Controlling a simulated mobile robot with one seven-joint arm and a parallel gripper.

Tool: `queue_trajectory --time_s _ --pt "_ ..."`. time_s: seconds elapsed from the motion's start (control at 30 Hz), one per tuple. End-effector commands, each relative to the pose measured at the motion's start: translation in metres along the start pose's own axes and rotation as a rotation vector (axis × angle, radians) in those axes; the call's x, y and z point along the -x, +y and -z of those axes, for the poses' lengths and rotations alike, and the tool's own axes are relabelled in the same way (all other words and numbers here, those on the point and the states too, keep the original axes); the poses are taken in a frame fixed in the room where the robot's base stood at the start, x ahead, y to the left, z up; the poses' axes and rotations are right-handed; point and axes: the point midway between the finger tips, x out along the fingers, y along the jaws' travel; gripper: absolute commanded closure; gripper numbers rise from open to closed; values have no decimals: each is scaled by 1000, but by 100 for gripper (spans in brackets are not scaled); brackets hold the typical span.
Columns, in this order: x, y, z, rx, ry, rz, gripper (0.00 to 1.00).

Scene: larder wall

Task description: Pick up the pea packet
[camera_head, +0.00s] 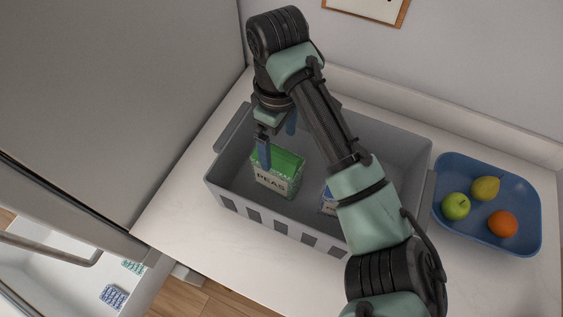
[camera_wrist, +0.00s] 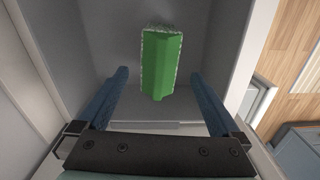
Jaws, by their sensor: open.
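The pea packet (camera_head: 277,174) is green with a pale label reading PEAS. It stands in the grey crate (camera_head: 229,194), toward its left end. In the wrist view the packet (camera_wrist: 160,64) shows its green top, beyond the fingertips and roughly midway between them. My gripper (camera_head: 279,148) is open above the crate, with its blue fingers pointing down. One finger overlaps the packet in the head view; I cannot tell whether it touches. In the wrist view the gripper (camera_wrist: 158,76) has nothing between its fingers near the palm.
A second packet (camera_head: 328,203), white and blue, stands in the crate, mostly hidden by my arm. A blue tray (camera_head: 519,244) with a green apple, a pear and an orange is at the right. An open drawer (camera_head: 78,268) with small packets lies lower left.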

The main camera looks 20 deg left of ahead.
Motion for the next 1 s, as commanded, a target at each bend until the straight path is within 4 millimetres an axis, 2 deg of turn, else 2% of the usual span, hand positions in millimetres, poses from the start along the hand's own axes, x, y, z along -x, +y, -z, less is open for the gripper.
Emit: queue_trajectory --time_s 0.13,0.43,0.7,0.97,1.0 --pt "-24 0 0 -2 0 1 0" --pt "-49 0 1 -3 1 -1 0" --pt "-86 0 3 -2 2 -4 0" --pt "-91 0 3 -1 3 -5 0" --pt "-91 0 3 -1 3 -5 4"
